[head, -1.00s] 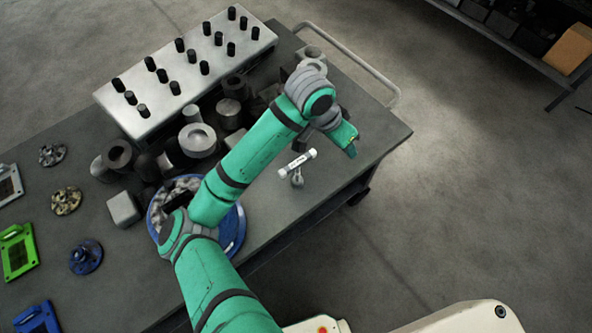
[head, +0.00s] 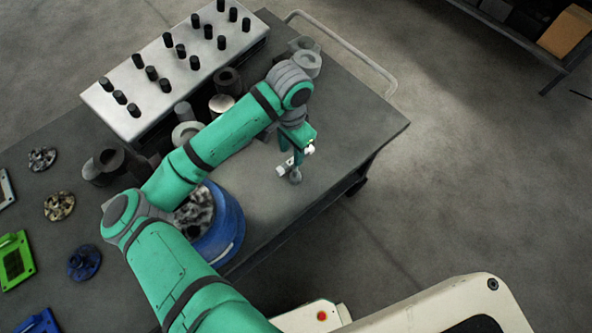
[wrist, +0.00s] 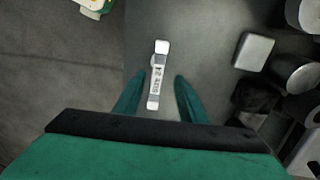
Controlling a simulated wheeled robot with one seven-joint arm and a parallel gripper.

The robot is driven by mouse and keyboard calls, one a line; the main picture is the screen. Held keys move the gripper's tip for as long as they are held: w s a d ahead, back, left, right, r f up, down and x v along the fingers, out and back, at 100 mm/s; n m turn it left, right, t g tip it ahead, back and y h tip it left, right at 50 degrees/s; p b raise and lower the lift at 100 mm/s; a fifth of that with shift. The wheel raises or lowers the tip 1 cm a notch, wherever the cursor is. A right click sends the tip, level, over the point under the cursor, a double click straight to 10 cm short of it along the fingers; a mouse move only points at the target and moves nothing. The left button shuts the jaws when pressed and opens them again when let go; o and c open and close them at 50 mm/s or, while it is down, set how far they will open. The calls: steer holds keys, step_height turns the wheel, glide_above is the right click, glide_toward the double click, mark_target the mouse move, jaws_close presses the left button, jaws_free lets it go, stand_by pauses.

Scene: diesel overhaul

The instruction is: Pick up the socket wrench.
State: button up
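The socket wrench is a short pale bar with a printed label and bright ends. In the wrist view the wrench (wrist: 156,85) lies between my two green fingers, with clear gaps on both sides. In the head view the wrench (head: 285,167) is partly hidden by my gripper (head: 297,152), and a grey rounded part shows just below it. My gripper also shows in the wrist view (wrist: 159,76); it is open, pointing down over the wrench. I cannot tell the exact height between the fingertips and the wrench.
The wrench is near the right edge of the dark workbench (head: 340,145). A blue round container (head: 230,228) stands to its left. A white block with black pegs (head: 150,115) and several metal parts stand farther back.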

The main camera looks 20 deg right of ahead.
glide_above(295, 170)
steer(key=f, duration=0.5)
steer(key=shift+w+d, duration=0.2)
steer(key=shift+w, duration=0.2)
steer(key=c, duration=0.9)
steer(key=shift+a, duration=0.15)
jaws_close()
